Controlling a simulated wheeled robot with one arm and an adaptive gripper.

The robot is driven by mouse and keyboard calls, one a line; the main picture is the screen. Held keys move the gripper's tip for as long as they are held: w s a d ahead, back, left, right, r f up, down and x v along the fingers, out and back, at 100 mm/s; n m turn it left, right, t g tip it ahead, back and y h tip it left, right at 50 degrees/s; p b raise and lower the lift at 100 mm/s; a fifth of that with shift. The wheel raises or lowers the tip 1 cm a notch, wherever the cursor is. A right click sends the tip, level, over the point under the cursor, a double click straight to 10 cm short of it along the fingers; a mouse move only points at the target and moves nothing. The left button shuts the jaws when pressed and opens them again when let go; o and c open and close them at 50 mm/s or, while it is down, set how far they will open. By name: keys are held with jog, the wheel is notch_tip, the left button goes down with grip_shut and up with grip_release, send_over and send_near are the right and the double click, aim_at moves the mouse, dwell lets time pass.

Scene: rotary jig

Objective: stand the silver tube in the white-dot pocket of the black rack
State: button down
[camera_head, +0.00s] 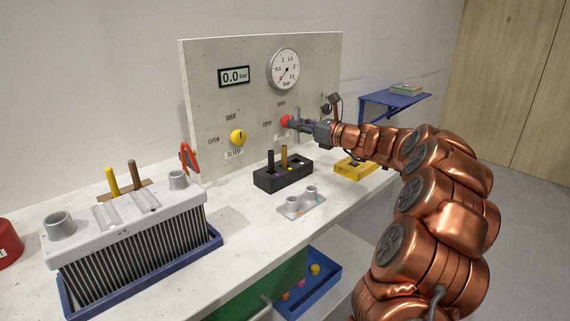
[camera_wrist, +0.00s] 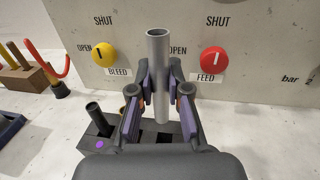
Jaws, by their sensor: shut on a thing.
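My gripper (camera_head: 301,126) is shut on the silver tube (camera_wrist: 158,48), which stands about upright between the fingers (camera_wrist: 161,92) in the wrist view. In the head view the tube (camera_head: 297,118) is a thin grey upright shape in front of the panel. The black rack (camera_head: 283,178) stands on the bench below my gripper, apart from the tube. A black tube (camera_head: 271,160) and a brown tube (camera_head: 284,156) stand in it. The rack (camera_wrist: 92,162) is partly hidden by my gripper in the wrist view; a purple dot shows there. I cannot clearly make out the white dot.
A panel (camera_head: 210,115) with a red FEED knob (camera_head: 287,121) and yellow BLEED knob (camera_head: 238,137) rises behind. A grey two-cup fixture (camera_head: 293,209) stands in front of the rack, a yellow block (camera_head: 352,170) to its right. A finned unit (camera_head: 128,240) fills the left.

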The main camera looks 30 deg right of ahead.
aim_at(296, 142)
jog(key=f, duration=0.2)
jog(key=f+b, duration=0.1)
jog(key=f, duration=0.3)
jog(key=shift+w, duration=0.3)
jog(key=shift+s+f+b, duration=0.1)
jog(key=shift+f+b, duration=0.4)
jog(key=shift+f, duration=1.45)
jog(key=shift+f, duration=0.15)
jog(key=c, duration=1.1)
grip_release()
jog(key=shift+c, duration=0.2)
jog(key=p+v, duration=0.1)
jog(key=v, duration=1)
jog(key=shift+s+d, duration=0.1)
jog(key=shift+s, duration=0.4)
